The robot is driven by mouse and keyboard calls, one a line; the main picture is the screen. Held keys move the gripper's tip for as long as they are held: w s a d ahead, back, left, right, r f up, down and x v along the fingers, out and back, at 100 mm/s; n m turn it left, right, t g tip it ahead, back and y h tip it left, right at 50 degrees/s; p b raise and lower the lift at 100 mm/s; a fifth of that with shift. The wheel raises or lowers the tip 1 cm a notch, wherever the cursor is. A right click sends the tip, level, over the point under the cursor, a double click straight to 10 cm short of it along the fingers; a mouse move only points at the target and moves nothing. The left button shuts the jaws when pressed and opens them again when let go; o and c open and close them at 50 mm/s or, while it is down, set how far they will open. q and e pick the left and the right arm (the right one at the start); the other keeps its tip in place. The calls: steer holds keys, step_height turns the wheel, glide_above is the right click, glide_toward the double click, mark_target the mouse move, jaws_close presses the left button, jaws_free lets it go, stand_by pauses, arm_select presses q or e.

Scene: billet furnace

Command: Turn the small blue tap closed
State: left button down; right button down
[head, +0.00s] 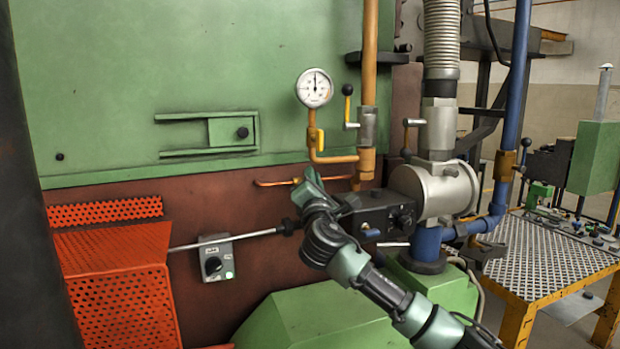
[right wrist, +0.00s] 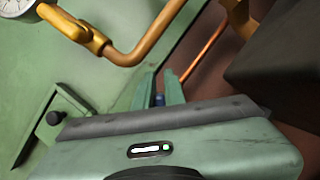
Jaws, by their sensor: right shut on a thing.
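My right gripper (head: 305,183) reaches in front of the red-brown lower wall of the furnace, at a thin copper pipe (head: 272,184). In the right wrist view its two green fingers (right wrist: 159,88) are shut on a small blue piece, the small blue tap (right wrist: 159,100), of which only a bit shows between them. In the head view the gripper hides the tap, so its handle angle cannot be told. The copper pipe (right wrist: 204,48) runs up and right from the fingers in the right wrist view. My left gripper is not in view.
A yellow-handled tap (head: 320,139) sits on the pipe under the gauge (head: 314,88), above my right gripper. A black box (head: 383,215) and a grey cylinder (head: 440,190) stand close right. A grey switch box (head: 214,260) and an orange perforated guard (head: 118,270) are lower left.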

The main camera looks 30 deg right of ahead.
steer(key=shift+s+d+f+m+g+p, duration=0.15)
steer(key=shift+f+m+g+p, duration=0.4)
steer(key=shift+m, duration=1.1)
steer(key=shift+w+d+f+m+g+p, duration=0.1)
steer(key=shift+m+g+p, duration=0.15)
steer(key=shift+m+g, duration=0.95)
steer(key=shift+s+d+f+m+g+p, duration=0.15)
steer(key=shift+f+m+p, duration=0.25)
steer(key=shift+m, duration=1.75)
steer(key=shift+w, duration=0.1)
steer(key=c, duration=1.5)
jaws_free()
